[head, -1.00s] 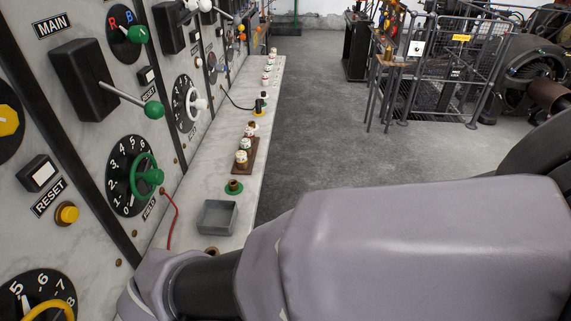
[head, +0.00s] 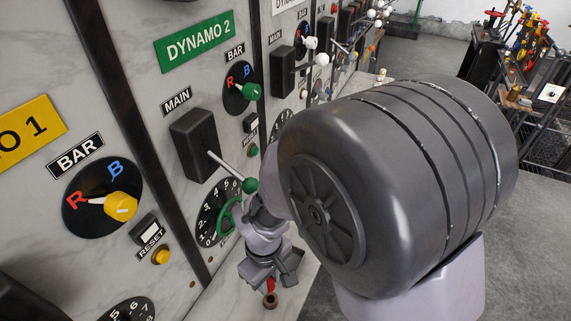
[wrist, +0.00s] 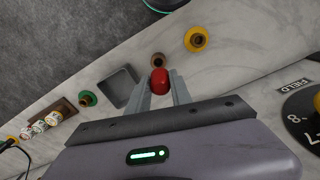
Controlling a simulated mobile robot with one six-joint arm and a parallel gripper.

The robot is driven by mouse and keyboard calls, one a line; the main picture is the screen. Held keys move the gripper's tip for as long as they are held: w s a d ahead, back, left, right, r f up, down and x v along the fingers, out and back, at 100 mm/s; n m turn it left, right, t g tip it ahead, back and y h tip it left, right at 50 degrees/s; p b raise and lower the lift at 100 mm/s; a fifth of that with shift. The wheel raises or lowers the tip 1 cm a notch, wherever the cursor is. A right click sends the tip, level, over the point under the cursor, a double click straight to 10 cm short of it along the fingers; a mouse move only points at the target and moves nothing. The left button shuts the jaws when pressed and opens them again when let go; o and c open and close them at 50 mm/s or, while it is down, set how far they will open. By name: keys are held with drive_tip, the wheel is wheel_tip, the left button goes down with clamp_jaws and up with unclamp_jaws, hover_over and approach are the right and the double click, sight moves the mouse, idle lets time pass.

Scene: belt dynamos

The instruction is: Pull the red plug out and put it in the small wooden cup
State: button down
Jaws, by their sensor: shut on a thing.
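The red plug (wrist: 159,82) is held between the two fingers of my gripper (wrist: 160,76) in the wrist view. In the head view my gripper (head: 270,271) points down beside the marble panel, with the red plug (head: 270,285) showing below its fingers. Whether plug and cup touch I cannot tell.
A grey square tray (wrist: 119,86), a green-based cup (wrist: 88,99) and a yellow-based cup (wrist: 195,39) stand on the ledge nearby. The panel has a jutting green-knobbed lever (head: 250,185) close to my gripper. My arm hides much of the ledge.

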sight(270, 288)
drive_tip(key=shift+w+d, duration=0.15)
drive_tip(key=shift+w, duration=0.4)
drive_tip(key=shift+s+f, duration=0.1)
drive_tip(key=shift+s, duration=0.2)
wheel_tip(270, 288, down, 6)
drive_tip(key=b, duration=0.5)
drive_tip(key=shift+f+b, duration=1.7)
drive_tip(key=shift+b, duration=0.2)
idle(0.6)
drive_tip(key=c, duration=1.1)
unclamp_jaws()
